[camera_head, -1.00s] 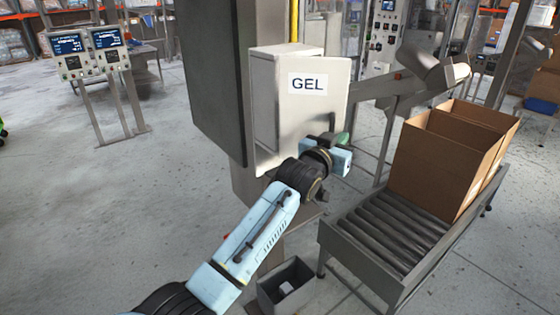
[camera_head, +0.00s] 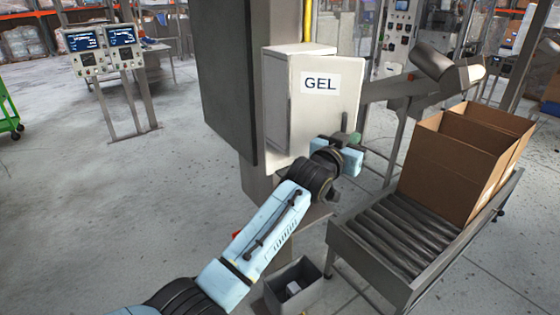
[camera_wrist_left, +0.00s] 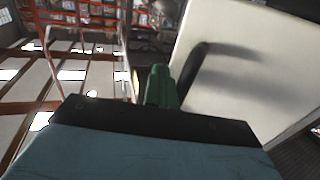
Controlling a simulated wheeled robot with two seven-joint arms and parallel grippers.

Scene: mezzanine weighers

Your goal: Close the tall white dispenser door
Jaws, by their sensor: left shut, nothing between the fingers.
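The white dispenser door (camera_head: 330,112) carries a GEL label (camera_head: 320,83) and stands ajar from its white dispenser box (camera_head: 277,112), with a gap along the left side. In the left wrist view the door's pale face (camera_wrist_left: 240,75) fills the right side, with a dark handle or its shadow on it. My left gripper (camera_head: 355,139) is at the lower right part of the door, in front of its face. Its green fingers (camera_wrist_left: 160,85) are together and empty. I cannot tell whether they touch the door. My right gripper is in neither view.
A grey column (camera_head: 228,70) stands left of the dispenser. A roller conveyor (camera_head: 395,245) with open cardboard boxes (camera_head: 450,165) is at right. A dark bin (camera_head: 293,290) is on the floor below.

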